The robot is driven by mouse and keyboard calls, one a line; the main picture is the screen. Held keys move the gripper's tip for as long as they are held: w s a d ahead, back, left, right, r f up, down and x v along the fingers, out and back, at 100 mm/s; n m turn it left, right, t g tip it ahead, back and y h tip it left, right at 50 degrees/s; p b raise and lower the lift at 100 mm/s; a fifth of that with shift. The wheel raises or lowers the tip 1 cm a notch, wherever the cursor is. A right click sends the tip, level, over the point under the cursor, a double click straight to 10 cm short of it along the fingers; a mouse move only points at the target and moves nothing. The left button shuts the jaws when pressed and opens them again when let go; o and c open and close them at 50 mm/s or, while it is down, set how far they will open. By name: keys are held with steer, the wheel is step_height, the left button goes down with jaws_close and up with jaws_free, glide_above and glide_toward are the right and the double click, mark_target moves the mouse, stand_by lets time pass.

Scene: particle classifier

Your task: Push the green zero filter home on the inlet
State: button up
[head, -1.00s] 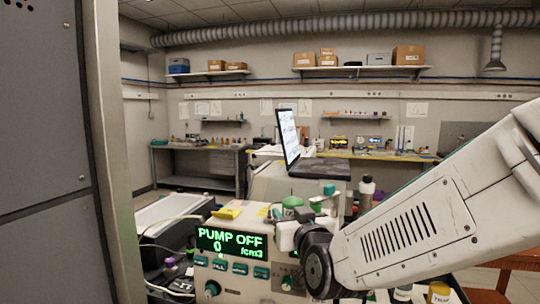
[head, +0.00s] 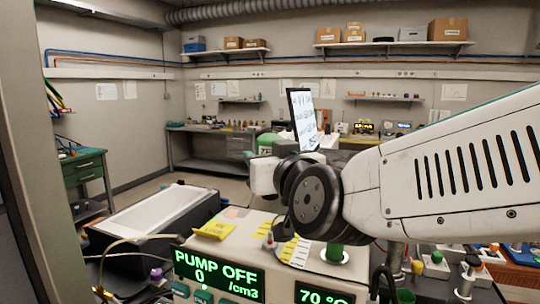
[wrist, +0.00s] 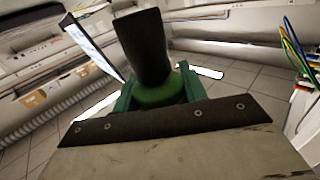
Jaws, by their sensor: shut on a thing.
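In the wrist view, my gripper (wrist: 157,92) has its green fingers shut on the green zero filter (wrist: 165,93). A black cylindrical part rises from the filter there. In the head view, the rounded green filter (head: 268,140) shows partly behind my wrist, above the instrument and apart from it; my fingers are hidden there. The instrument (head: 225,232) has a pale top and a display reading PUMP OFF. A short green cylinder (head: 334,252) stands in a white ring on its top, below my arm. I cannot tell whether it is the inlet.
A yellow note (head: 214,230) and a small red-tipped part (head: 269,241) are on the instrument's top. A laptop screen (head: 303,119) stands behind my wrist. A white-topped black box (head: 150,222) is at the left. Bottles and small parts crowd the right.

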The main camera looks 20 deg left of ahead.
steer(key=shift+s+f, duration=0.1)
steer(key=shift+f, duration=2.8)
steer(key=shift+f, duration=1.4)
steer(key=shift+f, duration=0.35)
steer(key=o, duration=1.1)
